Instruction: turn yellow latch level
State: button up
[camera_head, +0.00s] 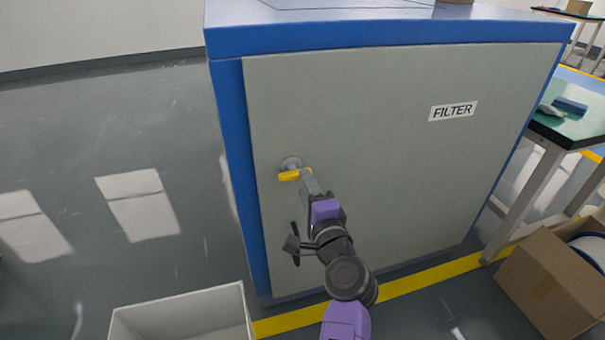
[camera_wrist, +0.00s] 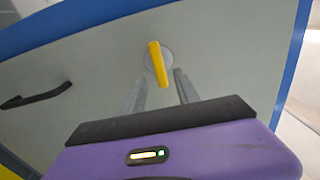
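The yellow latch (camera_head: 289,176) sits on a round grey plate (camera_head: 291,162) at the left of the grey cabinet door. In the head view it lies nearly level, its right end slightly higher. In the wrist view the latch (camera_wrist: 156,60) looks almost upright, because that camera is rolled. My gripper (camera_head: 306,180) is at the latch's right end. In the wrist view my gripper (camera_wrist: 160,80) has its two fingers apart, with the latch's near end between or just beyond the tips. I cannot tell whether either finger touches it.
The cabinet door (camera_head: 400,130) has a blue frame and a FILTER label (camera_head: 453,111). A black door handle (camera_wrist: 35,95) is near the latch. A white bin (camera_head: 185,318) stands at lower left, a cardboard box (camera_head: 555,280) at lower right. A table (camera_head: 570,130) is at right.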

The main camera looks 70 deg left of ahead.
jog(key=shift+s+d, duration=0.2)
jog(key=shift+d, duration=1.15)
